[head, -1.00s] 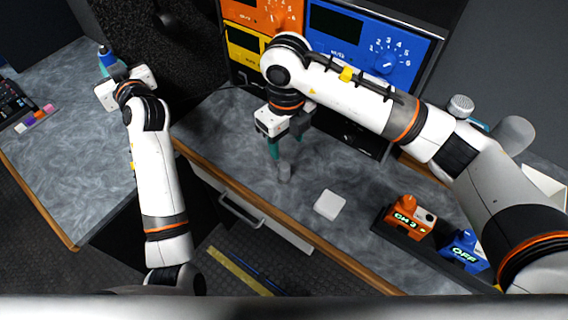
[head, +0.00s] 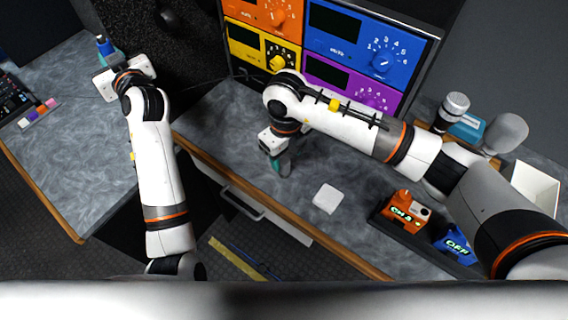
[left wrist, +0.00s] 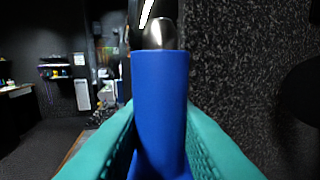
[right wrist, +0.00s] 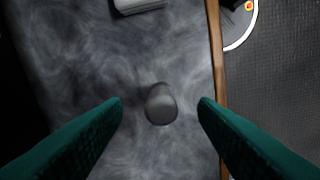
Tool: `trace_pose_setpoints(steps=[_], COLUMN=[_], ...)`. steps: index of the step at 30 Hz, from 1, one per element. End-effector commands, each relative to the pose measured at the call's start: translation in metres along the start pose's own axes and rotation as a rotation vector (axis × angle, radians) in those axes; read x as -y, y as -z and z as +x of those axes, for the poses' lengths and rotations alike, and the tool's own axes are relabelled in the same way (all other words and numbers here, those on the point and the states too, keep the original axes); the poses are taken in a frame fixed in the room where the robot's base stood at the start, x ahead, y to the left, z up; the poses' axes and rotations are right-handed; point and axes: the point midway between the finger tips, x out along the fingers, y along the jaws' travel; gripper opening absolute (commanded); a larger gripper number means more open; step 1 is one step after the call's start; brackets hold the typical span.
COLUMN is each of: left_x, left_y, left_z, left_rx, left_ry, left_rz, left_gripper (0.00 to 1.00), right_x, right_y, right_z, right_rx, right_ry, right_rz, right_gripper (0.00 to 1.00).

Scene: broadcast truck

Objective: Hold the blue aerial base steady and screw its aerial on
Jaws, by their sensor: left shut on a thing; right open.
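The blue aerial base (head: 104,46) is upright in my left gripper (head: 112,60) at the far left, over the left desk. In the left wrist view the blue base (left wrist: 160,100) fills the middle, with a rounded silver tip (left wrist: 160,34) on top, and the teal fingers press on both sides. My right gripper (head: 281,168) points down, low over the middle desk. In the right wrist view its fingers are open around a small grey cylinder (right wrist: 161,104), perhaps the aerial, with gaps on both sides. The gripper hides this cylinder in the head view.
A white square block (head: 327,198) lies right of my right gripper. An orange CH 3 box (head: 405,209) and a blue OFF box (head: 456,243) sit in a dark tray further right. A rack of coloured units (head: 330,50) stands behind. A floor gap separates the desks.

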Motion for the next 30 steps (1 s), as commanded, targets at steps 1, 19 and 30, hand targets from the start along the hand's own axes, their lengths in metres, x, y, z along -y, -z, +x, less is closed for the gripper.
trace_pose_setpoints(steps=[1, 19, 30], left_x=[0.0, 0.0, 0.0], left_y=[-0.005, -0.024, -0.024], left_z=[0.0, 0.0, 0.0], left_rx=[0.004, 0.003, 0.003], left_ry=[0.0, 0.0, 0.0], left_rz=[-0.001, -0.001, -0.001], left_gripper=[0.0, 0.0, 0.0], right_x=[0.001, 0.001, 0.001], right_y=[0.001, 0.009, 0.009], right_z=[0.002, 0.051, 0.051], right_rx=[0.002, 0.001, 0.001], right_ry=[0.002, 0.0, 0.0], right_rz=[0.001, -0.001, 0.0], right_gripper=[0.54, 0.54, 0.18])
